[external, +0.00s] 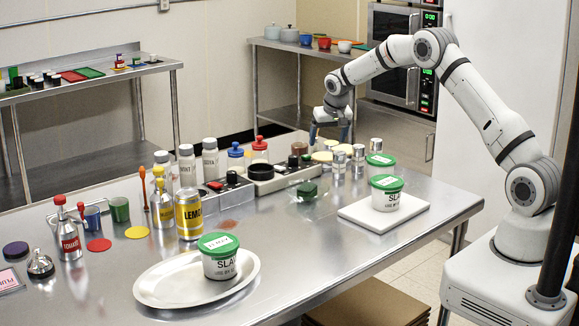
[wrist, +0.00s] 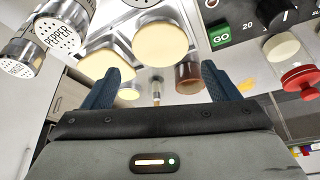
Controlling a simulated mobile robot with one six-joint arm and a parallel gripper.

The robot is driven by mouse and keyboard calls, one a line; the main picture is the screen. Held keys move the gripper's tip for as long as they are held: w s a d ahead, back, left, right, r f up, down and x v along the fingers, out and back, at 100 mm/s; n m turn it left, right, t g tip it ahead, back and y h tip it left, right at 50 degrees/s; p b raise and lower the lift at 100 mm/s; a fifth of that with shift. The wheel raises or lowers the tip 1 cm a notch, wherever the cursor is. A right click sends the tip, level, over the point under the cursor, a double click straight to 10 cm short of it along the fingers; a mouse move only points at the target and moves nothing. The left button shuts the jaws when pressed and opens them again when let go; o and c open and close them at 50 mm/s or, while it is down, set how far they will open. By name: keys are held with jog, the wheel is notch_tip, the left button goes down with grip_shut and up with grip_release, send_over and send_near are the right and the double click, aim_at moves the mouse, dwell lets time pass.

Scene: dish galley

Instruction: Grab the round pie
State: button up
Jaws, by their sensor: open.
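My gripper (external: 331,131) is open above the far edge of the steel counter, over a cluster of small round items. In the wrist view, its two blue fingers (wrist: 160,84) stand wide apart with nothing held. Between and beyond them are pale yellow round tops (wrist: 160,43) and a brown round item (wrist: 188,78). In the external view, the pale discs (external: 322,157) and the brown item (external: 299,148) lie just below the gripper. I cannot tell for certain which of these is the round pie. The gripper partly covers the cluster.
Metal shakers (wrist: 58,28) stand close at the left of the wrist view. A panel with a green GO button (wrist: 219,36) is at the right. White tubs with green lids stand on a white board (external: 350,214) and an oval platter (external: 150,287). The front counter has bare patches.

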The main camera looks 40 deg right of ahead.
aim_at(324, 155)
jog(key=p+x, duration=0.2)
jog(key=x, duration=0.4)
jog(key=shift+a+f, duration=0.1)
jog(key=shift+f, duration=0.25)
jog(key=shift+s, duration=0.1)
jog(key=shift+c, duration=0.2)
jog(key=c, duration=0.8)
